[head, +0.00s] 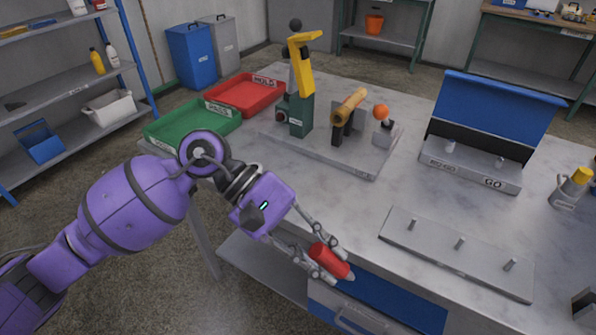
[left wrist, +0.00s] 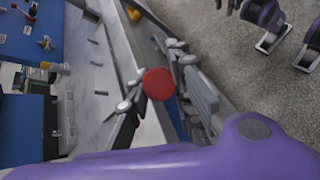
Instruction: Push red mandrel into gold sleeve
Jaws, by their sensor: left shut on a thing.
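The red mandrel (head: 331,262) is a short red cylinder with a grey tip at its lower right end. My left gripper (head: 324,256) is shut on it and holds it tilted near the front edge of the workbench. In the left wrist view the mandrel's round red end (left wrist: 158,84) shows between the fingers (left wrist: 155,88). The gold sleeve (head: 350,104) is a tilted tube on a dark bracket, further back on the bench and apart from the mandrel. Its bore is not clearly visible.
A grey base plate (head: 345,160) carries the sleeve, a green press with a yellow lever (head: 303,65) and an orange ball (head: 381,112). A pegged plate (head: 455,256) lies right of the mandrel. Green (head: 160,137) and red (head: 232,92) trays stand left. The bench middle is clear.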

